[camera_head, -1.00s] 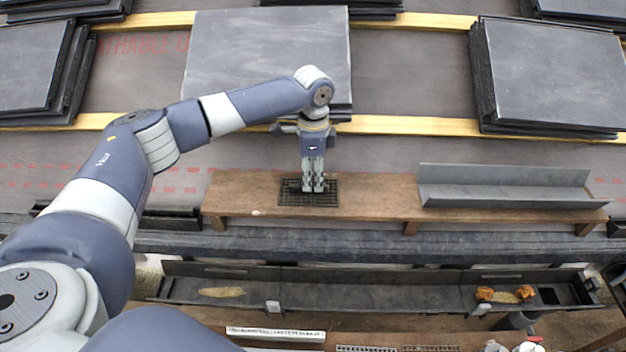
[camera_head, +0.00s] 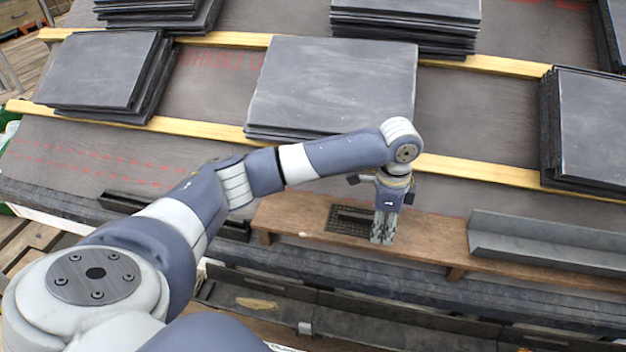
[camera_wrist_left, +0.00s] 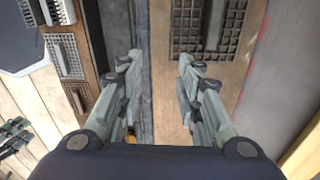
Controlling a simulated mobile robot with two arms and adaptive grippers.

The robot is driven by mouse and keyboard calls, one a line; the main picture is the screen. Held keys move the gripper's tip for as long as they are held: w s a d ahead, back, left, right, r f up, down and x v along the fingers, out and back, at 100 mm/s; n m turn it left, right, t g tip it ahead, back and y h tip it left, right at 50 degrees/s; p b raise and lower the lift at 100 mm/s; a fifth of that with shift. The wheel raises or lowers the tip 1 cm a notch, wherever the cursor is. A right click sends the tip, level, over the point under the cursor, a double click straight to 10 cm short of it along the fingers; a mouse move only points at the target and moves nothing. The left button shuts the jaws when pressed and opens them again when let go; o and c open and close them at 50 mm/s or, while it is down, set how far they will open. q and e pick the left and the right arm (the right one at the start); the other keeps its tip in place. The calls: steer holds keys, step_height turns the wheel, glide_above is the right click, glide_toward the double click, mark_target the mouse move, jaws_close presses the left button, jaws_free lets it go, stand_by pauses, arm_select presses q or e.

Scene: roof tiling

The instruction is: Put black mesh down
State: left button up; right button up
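The black mesh (camera_head: 345,224) lies flat on the wooden plank (camera_head: 300,221) near the plank's left end. It also shows at the top of the left wrist view (camera_wrist_left: 187,45), with a narrow bar on it. My left gripper (camera_head: 383,241) is just right of the mesh in the head view, pointing down over the plank's front part. In the left wrist view my left gripper (camera_wrist_left: 158,75) has its fingers apart with nothing held between them, and the mesh lies beyond the fingertips. My right gripper is not in view.
A grey metal channel (camera_head: 550,245) rests on the plank to the right. A dark gutter (camera_head: 370,328) runs below the plank. Other grids (camera_wrist_left: 62,55) show at the left wrist view's left.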

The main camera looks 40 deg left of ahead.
arm_select(q)
steer(key=s+d+f+n+t+h, duration=0.2)
steer(key=s+d+f+n+h, duration=0.1)
steer(key=s+d+f, duration=0.8)
steer(key=s+a+f+n+y, duration=0.1)
steer(key=s+a+n, duration=0.3)
steer(key=s, duration=0.4)
steer(key=s+a+f+n+t+y, duration=0.1)
steer(key=s+a+f+n+y, duration=0.1)
steer(key=s+a+n, duration=0.2)
steer(key=s+a, duration=0.2)
steer(key=s, duration=0.2)
steer(key=shift+a+f+n, duration=0.25)
steer(key=shift+a+n, duration=0.05)
steer(key=shift+a, duration=0.05)
